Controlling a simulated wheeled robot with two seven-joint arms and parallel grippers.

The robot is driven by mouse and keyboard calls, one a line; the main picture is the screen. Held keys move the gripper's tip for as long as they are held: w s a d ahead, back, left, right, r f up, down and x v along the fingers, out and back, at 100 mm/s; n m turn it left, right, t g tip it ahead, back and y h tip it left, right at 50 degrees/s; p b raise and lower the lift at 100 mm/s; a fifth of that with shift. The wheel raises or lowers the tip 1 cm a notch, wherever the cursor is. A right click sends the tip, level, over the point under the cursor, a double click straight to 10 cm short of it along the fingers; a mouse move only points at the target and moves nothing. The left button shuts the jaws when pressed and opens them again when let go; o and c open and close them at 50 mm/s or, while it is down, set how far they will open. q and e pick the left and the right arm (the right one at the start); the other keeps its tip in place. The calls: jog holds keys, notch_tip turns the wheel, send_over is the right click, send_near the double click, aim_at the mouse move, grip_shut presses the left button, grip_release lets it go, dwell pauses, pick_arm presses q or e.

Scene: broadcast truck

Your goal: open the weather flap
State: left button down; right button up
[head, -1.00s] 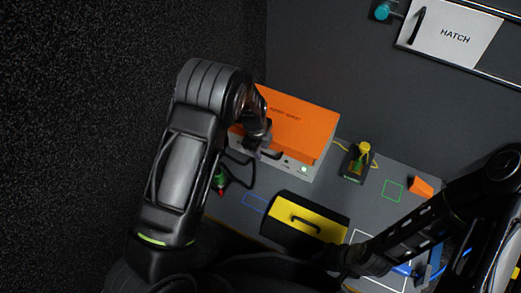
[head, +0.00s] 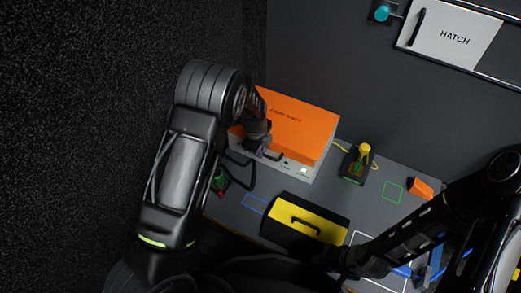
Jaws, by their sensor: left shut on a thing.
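The weather flap (head: 302,127) appears to be the orange panel with small dark lettering on the pale grey box (head: 300,171) at the back of the bench. My left gripper (head: 266,151) is at the flap's lower left edge, shut on what looks like the dark handle (head: 276,156) there. My own wrist partly hides the grip and the flap's left side. My right arm reaches in from the right over the front of the bench. Its dark end (head: 338,260) is by the yellow-and-black case, and its fingers cannot be made out.
A yellow-and-black case (head: 316,229) with a handle stands at the front. A small dark device (head: 355,166) with a yellow top is right of the box. An orange block (head: 422,187) lies further right. A white hatch panel (head: 452,34) is on the wall above.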

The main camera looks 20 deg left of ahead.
pick_arm(q)
jog(key=shift+r, duration=0.2)
pick_arm(e)
jog(key=shift+r, duration=0.15)
dwell(0.6)
